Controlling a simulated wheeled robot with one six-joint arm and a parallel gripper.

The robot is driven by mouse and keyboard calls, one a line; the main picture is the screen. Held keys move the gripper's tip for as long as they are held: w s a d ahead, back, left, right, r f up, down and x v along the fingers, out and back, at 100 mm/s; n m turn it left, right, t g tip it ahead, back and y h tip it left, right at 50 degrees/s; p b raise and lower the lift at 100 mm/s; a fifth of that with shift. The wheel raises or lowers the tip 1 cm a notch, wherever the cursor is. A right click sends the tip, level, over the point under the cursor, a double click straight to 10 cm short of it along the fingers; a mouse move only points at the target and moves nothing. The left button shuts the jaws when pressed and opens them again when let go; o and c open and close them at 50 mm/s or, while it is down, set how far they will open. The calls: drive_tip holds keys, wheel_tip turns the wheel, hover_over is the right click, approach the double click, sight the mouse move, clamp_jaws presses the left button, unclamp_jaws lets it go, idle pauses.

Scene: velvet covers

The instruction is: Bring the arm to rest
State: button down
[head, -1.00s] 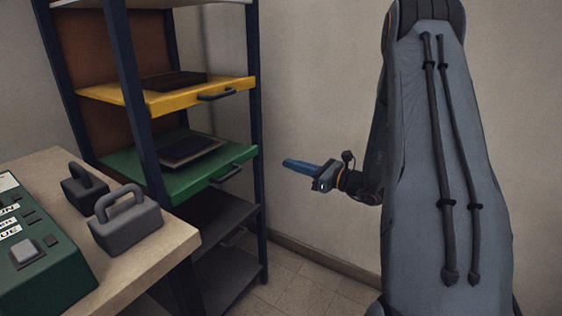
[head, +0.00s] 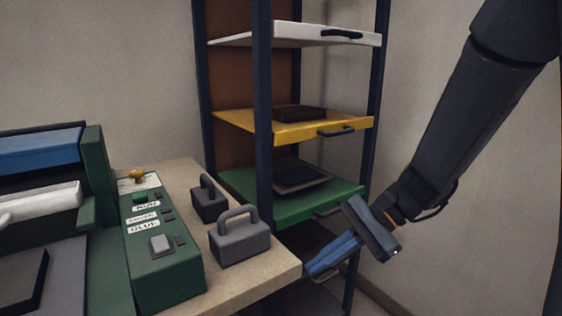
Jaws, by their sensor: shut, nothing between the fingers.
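My gripper (head: 312,270) shows at the lower right of the head view, with its blue fingers together and nothing between them. It points down and to the left, in front of the rack's lower part and beside the table's right corner. My dark arm (head: 465,110) comes down to it from the upper right. The gripper hides part of the lowest rack levels.
A rack (head: 263,110) holds a white shelf (head: 300,35), a yellow shelf (head: 350,127) and a green shelf (head: 335,195); dark flat pieces lie on the lower two.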

drive_tip(key=s+d+r+n+t+h, duration=0.1)
drive_tip(key=s+d+n+h, duration=0.2)
drive_tip(key=s+n+h, duration=0.8)
drive_tip(key=d+r+y+p, duration=0.1)
drive_tip(key=d+r+p, duration=0.6)
drive_tip(key=p, duration=0.7)
drive_tip(key=shift+s+d, duration=0.45)
drive_tip(key=shift+d, duration=0.1)
